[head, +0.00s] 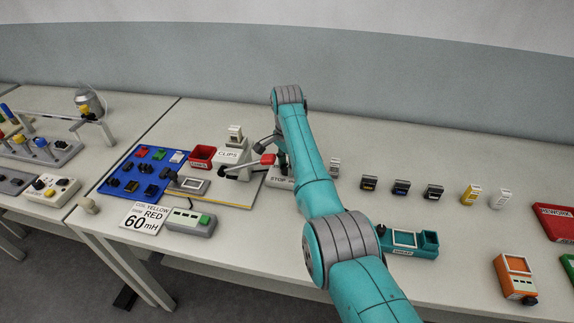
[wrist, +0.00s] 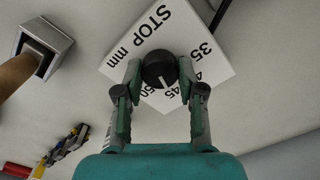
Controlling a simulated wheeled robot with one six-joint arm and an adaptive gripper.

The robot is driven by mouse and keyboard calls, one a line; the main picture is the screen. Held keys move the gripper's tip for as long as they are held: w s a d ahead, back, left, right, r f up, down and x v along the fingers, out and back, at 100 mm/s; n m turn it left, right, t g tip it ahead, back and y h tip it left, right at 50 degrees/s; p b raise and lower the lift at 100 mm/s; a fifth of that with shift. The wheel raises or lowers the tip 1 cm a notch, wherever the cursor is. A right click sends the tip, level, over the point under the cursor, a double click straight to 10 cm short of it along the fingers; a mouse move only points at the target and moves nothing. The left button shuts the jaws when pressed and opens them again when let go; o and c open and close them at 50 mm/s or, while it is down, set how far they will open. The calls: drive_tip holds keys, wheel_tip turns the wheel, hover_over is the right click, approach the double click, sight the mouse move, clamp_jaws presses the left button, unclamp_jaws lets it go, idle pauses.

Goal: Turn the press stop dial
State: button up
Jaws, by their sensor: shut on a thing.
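The press stop dial is a round black knob (wrist: 159,69) with a white pointer mark, set on a white plate (wrist: 128,62) printed "STOP mm". In the wrist view the pointer faces the lower edge, near the 45 and 50 labels; some numbers are partly covered. My gripper (wrist: 160,73) is shut on the knob, with one finger on each side. In the head view the white stop plate (head: 278,181) is partly hidden behind my arm, and the knob cannot be made out clearly.
The press (head: 236,160) with its red-ended lever (head: 267,159) stands just left of my gripper. A red bin (head: 201,157) and a blue mat (head: 118,185) with several parts lie further left. Several small blocks stand right of my arm, and a teal fixture (head: 425,243) is nearer.

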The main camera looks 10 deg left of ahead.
drive_tip(key=shift+m, duration=0.4)
drive_tip(key=o, duration=1.1)
drive_tip(key=shift+o, duration=0.2)
wheel_tip(320, 180, up, 12)
